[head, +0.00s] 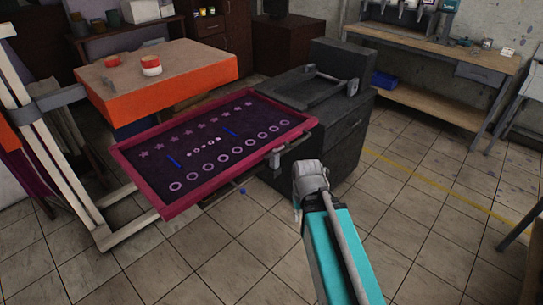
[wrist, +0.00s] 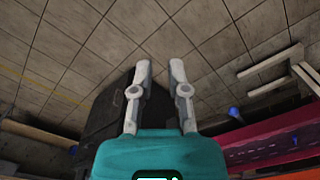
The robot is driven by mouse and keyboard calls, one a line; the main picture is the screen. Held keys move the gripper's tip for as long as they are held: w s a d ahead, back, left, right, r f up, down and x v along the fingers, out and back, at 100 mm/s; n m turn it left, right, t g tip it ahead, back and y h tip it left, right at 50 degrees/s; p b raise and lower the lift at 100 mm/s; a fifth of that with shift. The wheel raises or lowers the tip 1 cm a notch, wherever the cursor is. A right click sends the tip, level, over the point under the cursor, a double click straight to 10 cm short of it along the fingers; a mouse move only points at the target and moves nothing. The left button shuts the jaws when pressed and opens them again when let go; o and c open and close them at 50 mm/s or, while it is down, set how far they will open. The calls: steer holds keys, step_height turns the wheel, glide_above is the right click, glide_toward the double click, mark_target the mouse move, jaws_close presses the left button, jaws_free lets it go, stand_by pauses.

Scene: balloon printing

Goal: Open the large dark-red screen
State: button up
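The large dark-red screen (head: 215,148) lies roughly flat in the head view, left of my arm. Its frame holds a dark purple mesh with rows of stars and rings. A small metal fitting (head: 275,159) sits at its right edge. Part of the dark-red frame also shows at the lower right of the wrist view (wrist: 275,137). My gripper (wrist: 159,70) is open in the wrist view, with nothing between its two fingers. It is apart from the screen, to its right. In the head view my arm's grey end shows, but the fingertips cannot be made out.
A dark grey machine (head: 345,140) stands close behind and right of the screen. Pale frame bars (head: 75,185) stand at the left. A workbench (head: 435,52) is at the back right. Tiled floor is clear in front.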

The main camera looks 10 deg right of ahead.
steer(key=o, duration=0.3)
steer(key=w+f+t+y+b, duration=0.1)
steer(key=w, duration=0.2)
steer(key=w+f+m+t+y+b, duration=0.1)
steer(key=w+f+b, duration=0.1)
steer(key=w, duration=0.1)
steer(key=w+a+f+m+t+y+b, duration=0.1)
steer(key=w+b, duration=0.1)
steer(key=w, duration=0.2)
steer(key=shift+f, duration=0.15)
steer(key=shift+o, duration=0.2)
steer(key=m+t+y+b, duration=0.1)
steer(key=m+t+b, duration=1.1)
steer(key=b, duration=0.2)
glide_toward(301, 141)
steer(key=s+d, duration=0.1)
steer(key=s, duration=0.2)
steer(key=shift+w+d, duration=0.2)
steer(key=shift+w, duration=0.1)
steer(key=b+x, duration=0.2)
steer(key=x, duration=1.1)
steer(key=shift+w+a, duration=0.15)
steer(key=shift+w, duration=0.15)
jaws_close()
